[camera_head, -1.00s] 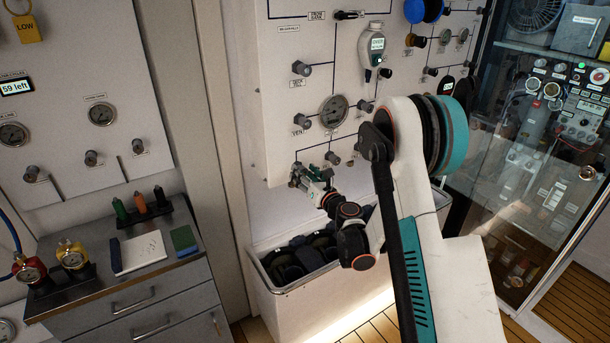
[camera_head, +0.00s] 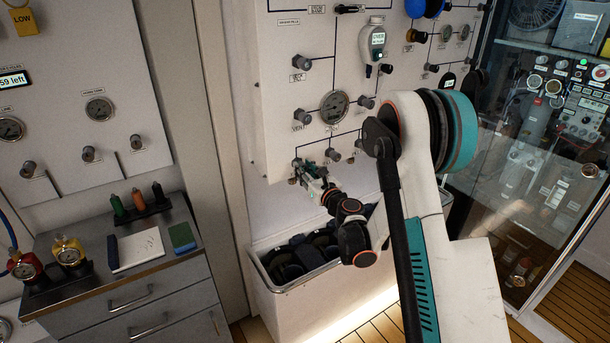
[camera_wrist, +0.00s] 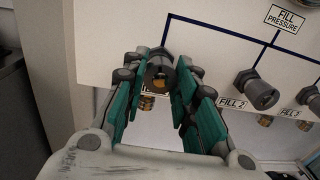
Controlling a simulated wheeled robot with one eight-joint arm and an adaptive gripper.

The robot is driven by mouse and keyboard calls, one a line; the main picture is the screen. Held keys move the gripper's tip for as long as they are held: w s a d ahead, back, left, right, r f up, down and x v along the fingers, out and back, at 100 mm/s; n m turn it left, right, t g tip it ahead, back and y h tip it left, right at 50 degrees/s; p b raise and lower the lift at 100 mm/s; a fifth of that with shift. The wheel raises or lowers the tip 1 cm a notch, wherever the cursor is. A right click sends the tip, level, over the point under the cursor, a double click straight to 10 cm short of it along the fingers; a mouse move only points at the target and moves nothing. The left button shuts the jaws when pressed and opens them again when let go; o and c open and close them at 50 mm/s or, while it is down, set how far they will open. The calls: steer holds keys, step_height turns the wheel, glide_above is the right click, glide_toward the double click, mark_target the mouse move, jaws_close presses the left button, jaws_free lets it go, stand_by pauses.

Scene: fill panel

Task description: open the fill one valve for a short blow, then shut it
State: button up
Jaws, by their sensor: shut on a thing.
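The fill one valve knob (camera_wrist: 160,72) is a dark round knob at the lower left of the white panel. In the wrist view it sits between the fingertips of my gripper (camera_wrist: 163,78), which is shut on it. The label under it is mostly hidden by the fingers. A brass fitting shows below the knob.
The fill 2 knob (camera_wrist: 256,90) is close on the right, with another knob (camera_wrist: 310,98) beyond it. A round gauge (camera_head: 334,106) is above. A bin (camera_head: 292,284) of dark items stands below. A glass-fronted cabinet (camera_head: 520,170) is at the right.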

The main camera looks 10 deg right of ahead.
steer(key=shift+n+y+b, duration=0.5)
steer(key=shift+n+b, duration=2.7)
steer(key=shift+n, duration=4.9)
steer(key=o, duration=1)
steer(key=shift+o, duration=0.2)
steer(key=v, duration=1.2)
